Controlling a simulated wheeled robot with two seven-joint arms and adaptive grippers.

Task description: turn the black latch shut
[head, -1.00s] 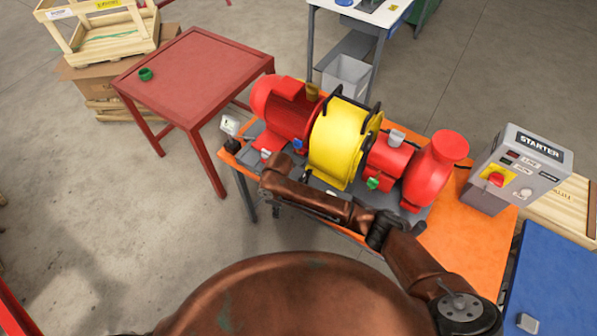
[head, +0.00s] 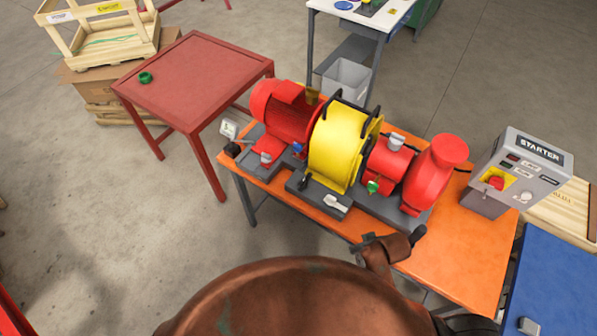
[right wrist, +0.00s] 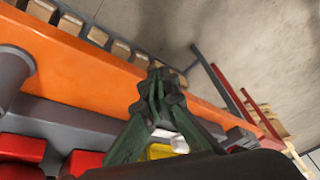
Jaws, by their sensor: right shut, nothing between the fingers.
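The small black latch (head: 304,183) is at the lower front left of the yellow guard (head: 336,146), over the grey skid. It is too small to tell its exact angle. My right gripper (head: 418,235) is over the orange table's front part, right of and apart from the latch. In the right wrist view its dark green fingers (right wrist: 160,85) are shut and empty. Behind them a bit of the yellow guard (right wrist: 159,151) shows, while the latch cannot be made out. My left gripper is not in view.
A white handle (head: 336,203) lies on the skid's front, right of the latch. A red motor (head: 283,112) and red pump (head: 432,175) flank the guard. The starter box (head: 517,170) stands at the right. The orange tabletop (head: 460,245) front right is clear.

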